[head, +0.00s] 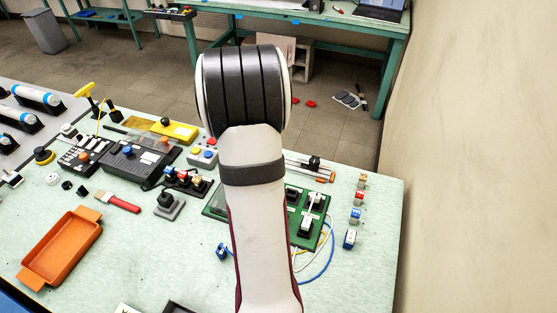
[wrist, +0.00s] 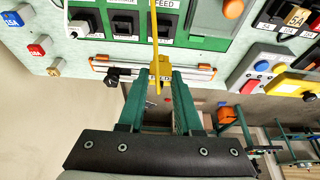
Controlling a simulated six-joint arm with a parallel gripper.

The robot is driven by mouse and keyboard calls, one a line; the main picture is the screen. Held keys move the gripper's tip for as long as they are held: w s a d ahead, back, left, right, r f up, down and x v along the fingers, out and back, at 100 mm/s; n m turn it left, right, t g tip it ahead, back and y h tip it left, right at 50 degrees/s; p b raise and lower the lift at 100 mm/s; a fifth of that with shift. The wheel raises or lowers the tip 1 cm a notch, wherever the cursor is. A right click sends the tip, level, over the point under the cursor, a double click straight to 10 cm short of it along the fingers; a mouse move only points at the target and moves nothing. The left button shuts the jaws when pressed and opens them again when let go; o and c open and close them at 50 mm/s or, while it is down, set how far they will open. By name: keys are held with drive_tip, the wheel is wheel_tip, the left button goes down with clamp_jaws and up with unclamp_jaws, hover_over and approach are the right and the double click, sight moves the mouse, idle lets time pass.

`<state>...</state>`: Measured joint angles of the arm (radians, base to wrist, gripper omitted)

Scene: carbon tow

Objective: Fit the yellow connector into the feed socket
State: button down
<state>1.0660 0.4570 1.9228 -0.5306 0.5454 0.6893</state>
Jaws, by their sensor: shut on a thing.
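In the wrist view, my gripper (wrist: 160,78) is shut on the yellow connector (wrist: 161,69), which sits between its green fingertips. A thin yellow cable (wrist: 154,30) runs from the connector up past the green board (wrist: 206,48). On the board, a label reading FEED sits at the top edge, with a black socket (wrist: 168,24) just below it. The connector appears beyond the board's near edge, apart from this socket. In the head view, my arm hides the gripper, the connector and part of the green board (head: 305,238).
A rail with orange ends (wrist: 204,72) lies beside the board. Several small coloured blocks (head: 357,215) stand to its right in the head view, with blue and white cables near. Switch boxes (wrist: 262,68) flank it in the wrist view. An orange tray (head: 45,276) lies at left.

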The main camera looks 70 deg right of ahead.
drive_tip(key=shift+f, duration=2.95)
drive_tip(key=shift+f, duration=1.25)
drive_tip(key=c, duration=0.5)
unclamp_jaws()
drive_tip(key=v, duration=1.5)
drive_tip(key=shift+a+r, duration=0.15)
drive_tip(key=shift+r, duration=0.2)
